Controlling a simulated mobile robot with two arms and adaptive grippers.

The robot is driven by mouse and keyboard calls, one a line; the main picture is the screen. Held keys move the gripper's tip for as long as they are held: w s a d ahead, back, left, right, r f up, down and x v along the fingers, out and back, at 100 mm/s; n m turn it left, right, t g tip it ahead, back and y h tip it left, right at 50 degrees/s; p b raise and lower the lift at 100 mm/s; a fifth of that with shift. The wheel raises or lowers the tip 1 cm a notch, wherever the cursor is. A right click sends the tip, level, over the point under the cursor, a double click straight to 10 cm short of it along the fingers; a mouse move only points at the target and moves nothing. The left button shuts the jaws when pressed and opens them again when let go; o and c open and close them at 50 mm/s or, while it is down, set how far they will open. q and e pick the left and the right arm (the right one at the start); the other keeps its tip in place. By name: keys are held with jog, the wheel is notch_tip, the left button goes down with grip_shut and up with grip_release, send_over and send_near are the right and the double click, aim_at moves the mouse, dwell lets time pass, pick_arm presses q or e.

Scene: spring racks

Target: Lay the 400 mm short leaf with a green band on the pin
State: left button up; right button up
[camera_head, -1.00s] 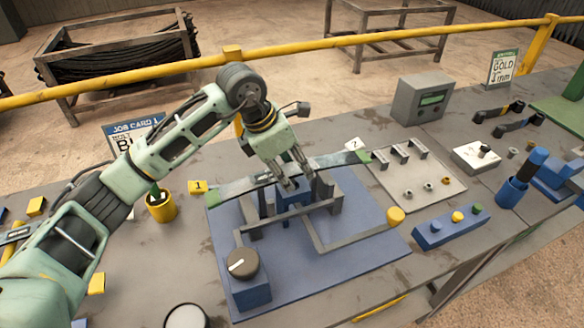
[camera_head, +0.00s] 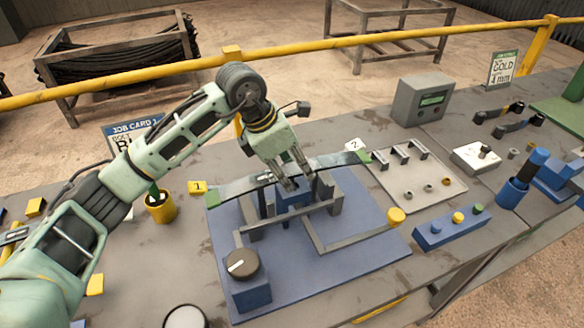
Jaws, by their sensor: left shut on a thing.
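A long dark leaf with green ends (camera_head: 235,188) lies across the back of the blue fixture (camera_head: 290,277), its left end nearer me than its right. My left gripper (camera_head: 293,185) comes down over the leaf's middle and is shut on it. The leaf is just above or on the fixture's central blue block and dark uprights; I cannot tell whether it touches them. The pin is not clearly visible, with the fingers and leaf covering the fixture's centre. My right gripper is not in view.
The fixture carries a dark knob (camera_head: 242,263) and a bent bar with a yellow knob (camera_head: 396,217).

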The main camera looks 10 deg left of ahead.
pick_arm(q)
jog(key=shift+f+b, duration=1)
jog(key=shift+b, duration=0.05)
jog(key=o, duration=1)
jog(key=shift+r, duration=0.1)
jog(key=o, duration=0.4)
jog(key=shift+s, duration=0.1)
jog(key=shift+c, duration=0.2)
jog(key=shift+o, duration=0.2)
jog(key=shift+f, duration=0.3)
jog(key=o, duration=0.5)
jog(key=shift+c, duration=0.2)
jog(key=shift+r, duration=0.1)
jog(key=shift+r, duration=0.1)
jog(key=shift+r+p, duration=1.85)
jog(key=shift+r, duration=1.6)
